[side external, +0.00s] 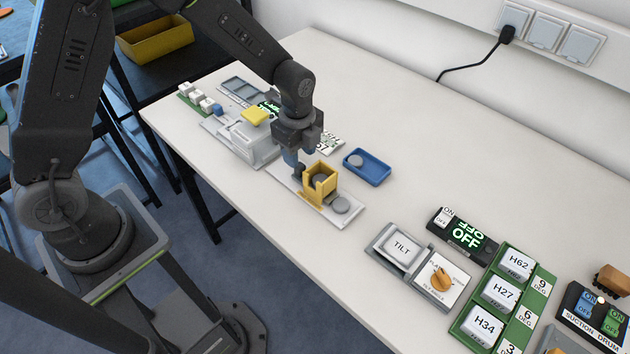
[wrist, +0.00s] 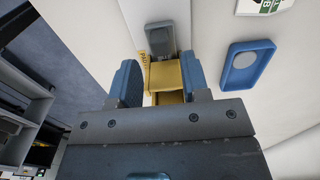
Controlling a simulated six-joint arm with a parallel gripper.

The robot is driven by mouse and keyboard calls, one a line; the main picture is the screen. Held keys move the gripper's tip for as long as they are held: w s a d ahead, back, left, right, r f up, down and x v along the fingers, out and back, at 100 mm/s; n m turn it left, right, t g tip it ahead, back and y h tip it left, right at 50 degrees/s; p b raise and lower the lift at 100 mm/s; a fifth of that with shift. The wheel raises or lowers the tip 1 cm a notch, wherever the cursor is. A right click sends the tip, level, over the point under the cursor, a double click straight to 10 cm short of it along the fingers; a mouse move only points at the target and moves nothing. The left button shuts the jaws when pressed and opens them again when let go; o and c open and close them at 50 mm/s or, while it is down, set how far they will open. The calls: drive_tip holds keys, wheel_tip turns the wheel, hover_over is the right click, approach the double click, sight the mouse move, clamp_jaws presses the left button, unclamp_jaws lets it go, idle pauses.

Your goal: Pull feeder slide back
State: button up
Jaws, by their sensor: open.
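The feeder (side external: 320,182) has a yellow upright holder on a long light base plate (side external: 285,176). My gripper (side external: 297,165) is low over the plate, just left of the yellow holder. In the wrist view my gripper (wrist: 158,84) is open, its two blue fingers apart. The yellow holder (wrist: 167,74) shows between and beyond them. Whether the fingers touch anything is hidden. I cannot tell which part is the slide.
A blue tray (side external: 367,167) with a grey disc is behind the feeder to the right. A grey machine block with a yellow top (side external: 255,116) is left of my gripper. A TILT panel (side external: 401,246) is at front right. The back of the table is clear.

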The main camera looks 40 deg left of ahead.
sight(300, 165)
drive_tip(key=shift+f, duration=2.8)
idle(0.4)
drive_tip(key=shift+r, duration=0.1)
idle(0.5)
drive_tip(key=c, duration=0.4)
drive_tip(key=shift+o, duration=0.2)
drive_tip(key=shift+a, duration=3.05)
drive_tip(key=o, duration=0.3)
drive_tip(key=shift+o, duration=0.3)
wheel_tip(300, 165, up, 7)
